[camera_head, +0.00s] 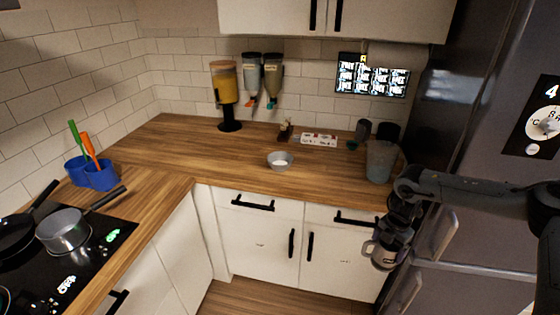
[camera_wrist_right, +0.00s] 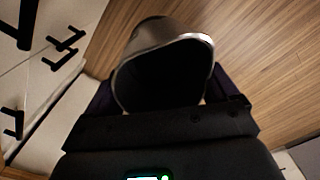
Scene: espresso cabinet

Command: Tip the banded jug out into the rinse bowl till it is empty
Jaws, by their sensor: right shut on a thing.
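My right gripper (camera_head: 394,234) hangs in front of the counter's right end, below its top, shut on a grey metal jug (camera_head: 385,256) with a handle at its left. The right wrist view shows the jug's shiny rim and dark inside (camera_wrist_right: 162,70) close up between the fingers. I cannot make out a band on it or what it holds. The rinse bowl, a small grey metal bowl (camera_head: 280,166), stands on the counter, left of and behind the jug and well apart from it. Something pale shows inside the bowl. My left gripper is not in view.
A tall grey translucent container (camera_head: 380,162) stands at the counter's right edge, with dark cups (camera_head: 362,130) behind. A white box (camera_head: 319,140) and a yellow-filled dispenser (camera_head: 226,85) stand at the back. The dark fridge (camera_head: 455,110) is close on the right. Counter around the bowl is clear.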

